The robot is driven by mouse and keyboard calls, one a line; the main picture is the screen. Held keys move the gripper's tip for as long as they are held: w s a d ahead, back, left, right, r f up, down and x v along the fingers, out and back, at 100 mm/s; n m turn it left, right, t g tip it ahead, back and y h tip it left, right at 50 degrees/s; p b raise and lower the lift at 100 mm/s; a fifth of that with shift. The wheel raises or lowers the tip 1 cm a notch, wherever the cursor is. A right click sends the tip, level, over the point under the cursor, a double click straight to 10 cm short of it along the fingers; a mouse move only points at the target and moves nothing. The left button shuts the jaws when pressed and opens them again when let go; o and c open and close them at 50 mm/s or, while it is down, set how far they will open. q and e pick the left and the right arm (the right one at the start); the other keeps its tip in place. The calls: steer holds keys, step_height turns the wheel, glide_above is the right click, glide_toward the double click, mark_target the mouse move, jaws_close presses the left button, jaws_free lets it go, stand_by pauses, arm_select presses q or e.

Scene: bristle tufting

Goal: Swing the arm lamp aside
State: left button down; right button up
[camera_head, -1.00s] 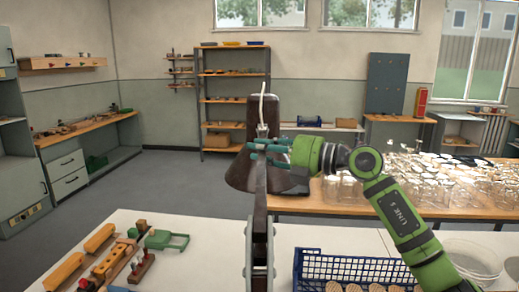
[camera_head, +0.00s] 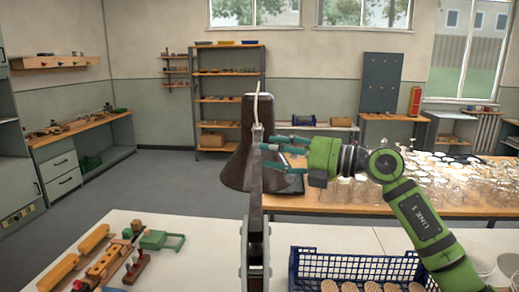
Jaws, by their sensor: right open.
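The arm lamp stands in the middle of the head view. Its dark brown shade (camera_head: 235,160) hangs at the top of a dark upright arm (camera_head: 255,205), with a pale cable at its upper end. My right gripper (camera_head: 270,153) comes in from the right and is open. Its teal fingers point left at the lamp, beside the upper part of the arm and the shade. I cannot tell whether they touch it. The lamp's lower end runs out of the picture at the bottom. My left gripper is not in view.
A blue crate (camera_head: 301,260) with round brush bodies stands on the white table (camera_head: 205,240) below my right arm. Yellow and red wooden tools (camera_head: 105,262) and a green holder (camera_head: 162,240) lie at left. A wooden table with many glass jars (camera_head: 450,178) is behind.

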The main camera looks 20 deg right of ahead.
steer(key=v, duration=0.7)
steer(key=shift+s+d, duration=0.2)
